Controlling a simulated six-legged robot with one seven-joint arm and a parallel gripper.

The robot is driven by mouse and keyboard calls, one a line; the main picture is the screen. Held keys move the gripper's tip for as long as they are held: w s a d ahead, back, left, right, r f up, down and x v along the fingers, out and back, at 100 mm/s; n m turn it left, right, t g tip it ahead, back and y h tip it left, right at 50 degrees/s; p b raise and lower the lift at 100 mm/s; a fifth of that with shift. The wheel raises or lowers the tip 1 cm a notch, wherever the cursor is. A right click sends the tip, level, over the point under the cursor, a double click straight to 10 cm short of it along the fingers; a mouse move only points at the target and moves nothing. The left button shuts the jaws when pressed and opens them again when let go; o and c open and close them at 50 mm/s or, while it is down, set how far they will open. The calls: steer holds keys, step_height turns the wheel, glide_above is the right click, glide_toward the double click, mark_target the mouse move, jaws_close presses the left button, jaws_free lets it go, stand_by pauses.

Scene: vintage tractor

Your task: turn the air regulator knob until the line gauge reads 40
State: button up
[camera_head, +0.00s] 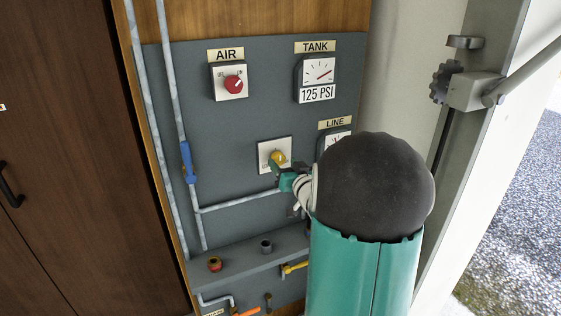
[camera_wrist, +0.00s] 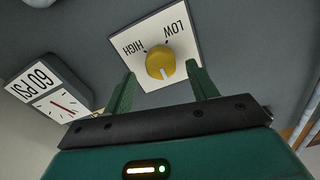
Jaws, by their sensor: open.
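The yellow regulator knob (camera_wrist: 160,63) sits on a white plate (camera_wrist: 182,22) marked LOW and HIGH, which appears upside down in the wrist view. Its white mark points toward the bottom of that picture. The knob also shows in the head view (camera_head: 278,157). My gripper (camera_wrist: 163,77) is open, with one green finger on each side of the knob in the wrist view; I see no clear contact. In the head view my gripper (camera_head: 281,174) is close to the knob. The line gauge (camera_wrist: 50,92) reads 60 PSI in the wrist view; my arm mostly hides it in the head view.
On the grey panel are a red AIR knob (camera_head: 234,84) and a TANK gauge (camera_head: 318,76) reading 125 PSI. A pipe with a blue handle (camera_head: 187,160) runs at left. A ledge (camera_head: 240,256) with small fittings is below. A metal post (camera_head: 470,70) stands right.

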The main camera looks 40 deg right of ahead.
mark_target(278, 158)
steer(key=shift+x, duration=1.45)
steer(key=shift+a, duration=0.1)
steer(key=c, duration=1)
steer(key=shift+n, duration=0.4)
steer(key=n, duration=0.3)
steer(key=shift+a, duration=0.1)
steer(key=shift+n, duration=2.5)
